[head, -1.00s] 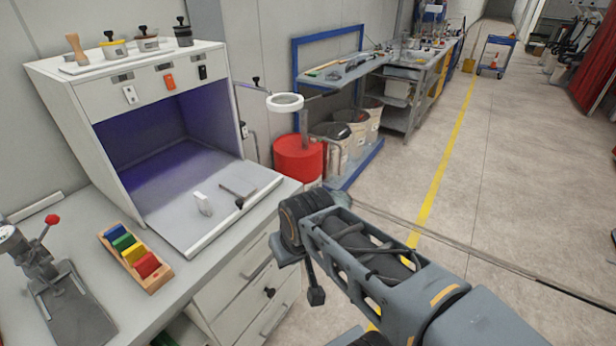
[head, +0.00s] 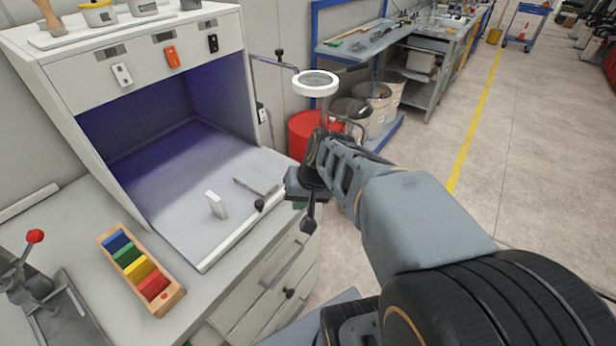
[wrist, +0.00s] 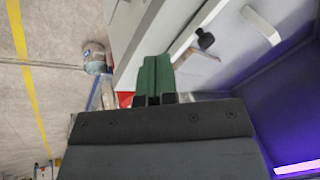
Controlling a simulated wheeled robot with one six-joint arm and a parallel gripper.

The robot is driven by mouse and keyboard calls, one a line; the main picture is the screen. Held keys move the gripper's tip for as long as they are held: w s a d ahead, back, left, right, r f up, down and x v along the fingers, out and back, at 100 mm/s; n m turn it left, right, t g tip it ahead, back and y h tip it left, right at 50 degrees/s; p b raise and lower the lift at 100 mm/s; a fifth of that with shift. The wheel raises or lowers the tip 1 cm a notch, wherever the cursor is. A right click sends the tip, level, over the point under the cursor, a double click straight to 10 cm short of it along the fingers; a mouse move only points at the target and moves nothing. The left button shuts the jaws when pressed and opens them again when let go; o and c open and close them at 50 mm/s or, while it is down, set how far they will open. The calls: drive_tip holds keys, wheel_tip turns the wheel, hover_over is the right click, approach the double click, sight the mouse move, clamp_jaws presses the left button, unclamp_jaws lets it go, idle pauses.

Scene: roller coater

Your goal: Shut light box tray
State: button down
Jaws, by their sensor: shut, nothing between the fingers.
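The white light box (head: 160,55) stands open on the bench in the head view, violet light inside. Its tray (head: 170,215) sticks out at the front, with a raised front lip and a black knob (head: 259,205) near its right end. In the head view the fingers are not clearly visible.
A wooden holder with coloured blocks (head: 141,270) and a clamp with a red knob (head: 35,275) are on the bench at left. A ring magnifier (head: 315,82) and red drum (head: 303,132) stand behind my arm. Drawers (head: 275,285) are below.

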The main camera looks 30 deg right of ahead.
drive_tip(key=w+d+f+m+t+y+b, duration=0.1)
drive_tip(key=w+d+m+t, duration=0.15)
drive_tip(key=d, duration=0.35)
drive_tip(key=w+d+f+m+t, duration=0.1)
drive_tip(key=d+f+m, duration=0.15)
drive_tip(key=d, duration=0.35)
drive_tip(key=w+d+f+m+t+y+b, duration=0.1)
drive_tip(key=w+d+m+t, duration=0.1)
drive_tip(key=d+m, duration=0.25)
drive_tip(key=shift+n+h, duration=0.3)
drive_tip(key=shift+n, duration=0.05)
drive_tip(key=x, duration=0.6)
drive_tip(key=w+r+x, duration=0.1)
drive_tip(key=x, duration=0.3)
drive_tip(key=shift+d+f+p, duration=0.1)
drive_tip(key=shift+d+p, duration=0.05)
drive_tip(key=shift+p, duration=0.15)
drive_tip(key=shift+w+a, duration=0.2)
drive_tip(key=shift+w, duration=0.3)
drive_tip(key=shift+w+a, duration=0.25)
drive_tip(key=shift+w, duration=0.2)
